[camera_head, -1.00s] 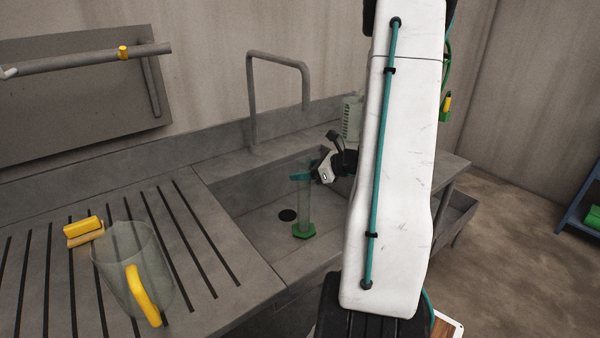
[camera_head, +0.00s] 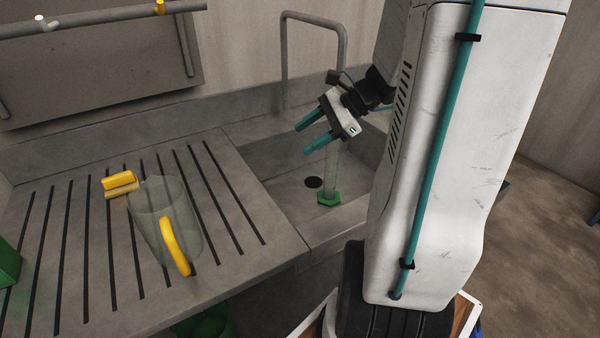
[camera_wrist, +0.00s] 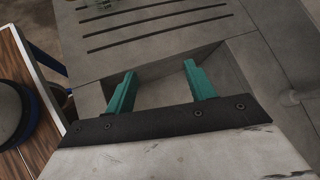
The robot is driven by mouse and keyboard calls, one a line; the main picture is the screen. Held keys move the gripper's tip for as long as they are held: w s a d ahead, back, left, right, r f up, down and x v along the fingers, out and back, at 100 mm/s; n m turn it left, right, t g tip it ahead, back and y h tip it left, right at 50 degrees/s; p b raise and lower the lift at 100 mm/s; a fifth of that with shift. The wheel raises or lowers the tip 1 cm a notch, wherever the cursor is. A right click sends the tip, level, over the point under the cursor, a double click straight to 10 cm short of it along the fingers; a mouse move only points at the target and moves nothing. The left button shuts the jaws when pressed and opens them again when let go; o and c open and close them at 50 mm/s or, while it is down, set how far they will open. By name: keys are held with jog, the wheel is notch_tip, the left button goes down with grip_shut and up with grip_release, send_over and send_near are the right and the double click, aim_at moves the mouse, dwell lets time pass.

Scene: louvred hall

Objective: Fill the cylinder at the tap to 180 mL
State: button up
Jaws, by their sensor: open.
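The clear cylinder with a green foot (camera_head: 330,184) stands upright in the sink basin (camera_head: 262,182), right of the dark drain. Its upper part is hidden behind my gripper in the head view. The tap (camera_head: 313,17) is a grey bent pipe rising behind the basin; no water shows at it. My gripper (camera_head: 309,132) is open and empty, above and left of the cylinder, its teal fingers pointing left over the basin. In the wrist view my gripper (camera_wrist: 158,85) has its fingers apart with nothing between them. The cylinder does not show there.
A clear jug with a yellow handle (camera_head: 176,247) stands on the slotted drainboard (camera_head: 100,290). A yellow-and-tan brush or block (camera_head: 120,182) lies behind it. A green object (camera_head: 8,264) is at the left edge. A rail (camera_head: 100,12) runs along the back.

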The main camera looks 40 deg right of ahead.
jog(key=s+a+r+n+g+h, duration=0.1)
jog(key=s+a+r+n+g, duration=0.15)
jog(key=a+n, duration=0.35)
jog(key=s+a+r+n+g+h, duration=0.1)
jog(key=s+a+n+g, duration=0.2)
jog(key=a, duration=0.5)
jog(key=s+a+r+n+h, duration=0.2)
jog(key=s+a+n+h, duration=0.3)
jog(key=n, duration=0.8)
jog(key=s, duration=0.3)
jog(key=shift+s+h, duration=0.4)
jog(key=shift+r, duration=0.1)
jog(key=c, duration=0.3)
jog(key=shift+c, duration=0.2)
jog(key=shift+s, duration=0.1)
